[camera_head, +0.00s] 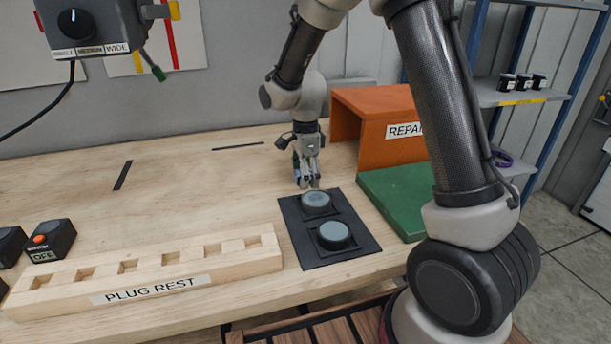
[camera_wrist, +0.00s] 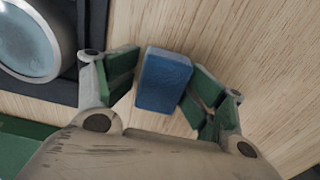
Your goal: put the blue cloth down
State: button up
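The blue cloth (camera_wrist: 163,80) is a small, folded, block-like piece between my fingers in the wrist view, over bare wood. My gripper (camera_wrist: 167,85) has green pads on both sides of it. A narrow strip of wood shows between the left pad and the cloth; the right pad is close to it or touching. The fingers look apart rather than clamped. In the head view my gripper (camera_head: 307,182) points down, low over the table behind the black panel. Only a small blue patch shows there, largely hidden by the fingers.
The black panel (camera_head: 297,245) with two round grey discs lies just in front of my gripper. An orange repair box (camera_head: 372,110) and green mat (camera_head: 395,205) are to the right. A wooden plug rest (camera_head: 215,275) is front left.

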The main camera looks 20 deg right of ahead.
jog(key=shift+s, duration=0.1)
notch_tip(320, 180, up, 13)
jog(key=s+d+r+n+t, duration=0.2)
jog(key=s+d+r+n, duration=0.65)
jog(key=s, duration=0.25)
jog(key=s+d+n+t, duration=0.1)
jog(key=s+d+n, duration=0.2)
jog(key=s, duration=0.5)
jog(key=s+d+f+n+t, duration=0.1)
jog(key=s+d+n, duration=0.2)
jog(key=s+n, duration=0.3)
jog(key=shift+s+d+f, duration=0.15)
jog(key=shift+s+d, duration=0.05)
jog(key=shift+s, duration=0.75)
jog(key=shift+o, duration=0.5)
jog(key=shift+n, duration=0.25)
